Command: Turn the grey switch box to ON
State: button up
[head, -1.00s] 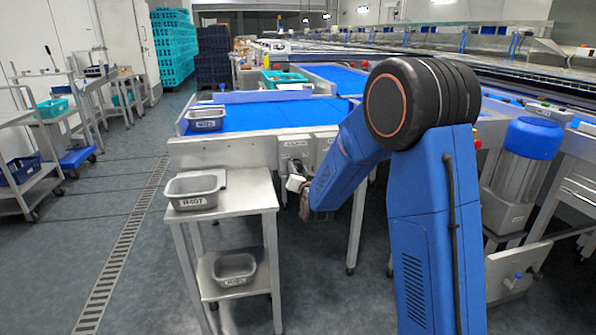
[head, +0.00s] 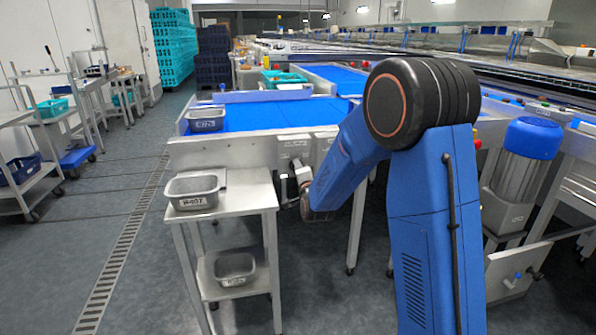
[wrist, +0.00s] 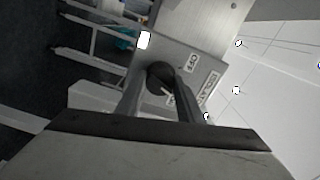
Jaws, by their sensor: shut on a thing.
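The grey switch box (head: 290,146) is mounted below the near edge of the blue conveyor, left of my arm. In the wrist view the box (wrist: 200,55) fills the upper middle and looks tilted. It has a black round knob (wrist: 160,75), an OFF label and a longer label partly readable as ISOLATOR. My gripper (wrist: 158,97) is shut on the knob, with one dark finger on each side. Another small label by the right finger is partly hidden. I cannot tell which way the knob points. In the head view my gripper (head: 290,188) is partly hidden by my wrist.
A steel stand (head: 243,195) with a grey tub (head: 193,203) on top and another (head: 234,281) on its lower shelf stands left of my gripper. A conveyor leg (head: 356,225) stands close by my arm.

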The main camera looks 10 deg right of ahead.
jog(key=m, duration=0.4)
jog(key=shift+m, duration=0.4)
jog(key=shift+f, duration=0.1)
jog(key=o, duration=1.1)
jog(key=shift+d, duration=0.1)
jog(key=shift+c, duration=0.2)
jog(key=shift+s, duration=0.1)
jog(key=s, duration=1.7)
